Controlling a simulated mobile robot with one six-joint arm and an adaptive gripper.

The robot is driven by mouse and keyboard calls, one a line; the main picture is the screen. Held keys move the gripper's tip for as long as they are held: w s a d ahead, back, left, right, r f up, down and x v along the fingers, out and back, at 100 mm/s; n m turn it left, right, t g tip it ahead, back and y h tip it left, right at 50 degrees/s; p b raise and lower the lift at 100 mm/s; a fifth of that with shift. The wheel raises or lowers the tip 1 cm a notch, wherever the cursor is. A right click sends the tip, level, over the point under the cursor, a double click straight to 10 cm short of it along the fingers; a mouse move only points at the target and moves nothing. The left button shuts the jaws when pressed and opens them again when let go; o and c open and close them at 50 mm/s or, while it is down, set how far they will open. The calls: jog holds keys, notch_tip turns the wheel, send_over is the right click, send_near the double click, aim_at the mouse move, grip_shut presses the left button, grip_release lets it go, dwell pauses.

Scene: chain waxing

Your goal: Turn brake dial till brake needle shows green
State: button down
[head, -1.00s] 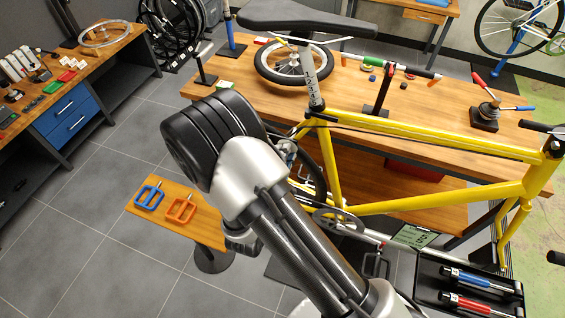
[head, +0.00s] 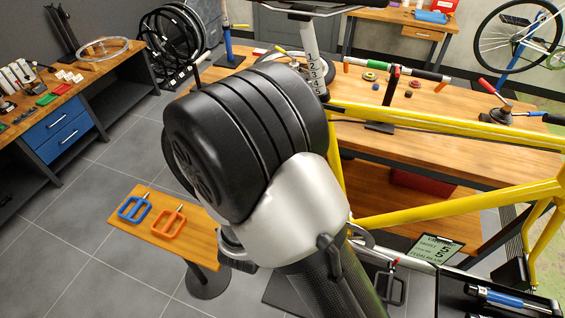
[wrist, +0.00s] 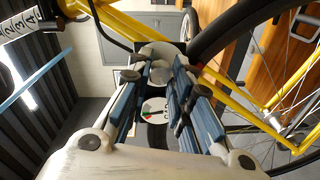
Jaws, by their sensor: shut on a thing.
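In the wrist view my gripper (wrist: 166,72), with blue finger pads, is shut with its fingertips around a grey-white round piece (wrist: 158,52), which seems to be the brake dial. A small round white gauge (wrist: 153,110) with a green patch and a red patch shows between the fingers, partly covered by them. Its needle is too small to read surely. The yellow bicycle frame (wrist: 118,22) and a black tyre (wrist: 232,27) lie close around the gripper. In the head view my arm hides the gripper, dial and gauge.
The yellow frame (head: 440,121) crosses in front of a wooden bench (head: 465,142) with tools. A lettered board (head: 436,250) and black tray (head: 490,298) stand right. Grey floor is clear left.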

dwell(0.4)
jog(key=c, duration=1.4)
grip_release()
jog(key=v, duration=1.2)
jog(key=shift+d, duration=0.15)
